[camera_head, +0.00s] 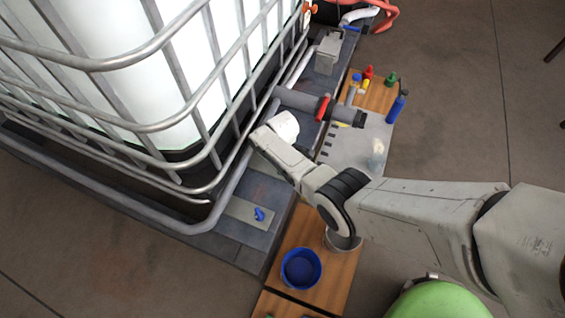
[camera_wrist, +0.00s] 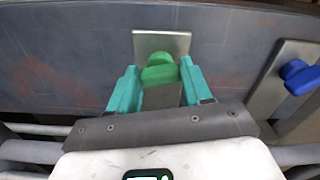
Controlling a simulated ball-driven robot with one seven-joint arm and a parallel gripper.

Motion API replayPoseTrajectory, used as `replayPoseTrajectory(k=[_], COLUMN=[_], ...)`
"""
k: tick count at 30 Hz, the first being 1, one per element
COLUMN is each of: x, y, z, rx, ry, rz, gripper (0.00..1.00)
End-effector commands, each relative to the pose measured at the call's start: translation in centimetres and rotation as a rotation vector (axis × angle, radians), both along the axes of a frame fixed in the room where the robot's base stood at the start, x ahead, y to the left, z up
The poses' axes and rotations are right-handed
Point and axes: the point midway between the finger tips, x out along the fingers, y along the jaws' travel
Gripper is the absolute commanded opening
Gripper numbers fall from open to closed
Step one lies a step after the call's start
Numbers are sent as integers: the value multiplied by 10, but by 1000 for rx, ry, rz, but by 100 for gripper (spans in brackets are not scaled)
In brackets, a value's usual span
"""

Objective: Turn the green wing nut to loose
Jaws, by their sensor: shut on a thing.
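The green wing nut (camera_wrist: 160,72) sits on a pale metal plate (camera_wrist: 145,43) fixed to a dark grey surface, in the middle of the wrist view. My gripper (camera_wrist: 159,82) has its two teal fingers on either side of the nut and is shut on it. The nut's grey stem or bracket shows below it, between the fingers. In the head view my arm reaches in from the right to the side of the caged tank's base, and my wrist hides the green nut and the fingertips.
A blue wing nut (camera_wrist: 299,76) sits on another plate to the right; it also shows in the head view (camera_head: 259,214). Metal cage bars (camera_head: 215,155) stand close to my wrist.

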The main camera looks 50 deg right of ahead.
Motion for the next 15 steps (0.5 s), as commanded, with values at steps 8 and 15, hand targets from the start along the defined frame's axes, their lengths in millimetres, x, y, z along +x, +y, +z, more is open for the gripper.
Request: replayPoseTrajectory(k=[8, 15], x=[0, 1], y=[-1, -1], z=[0, 0], rx=[0, 1], ry=[1, 2], rz=[260, 459], gripper=[18, 18])
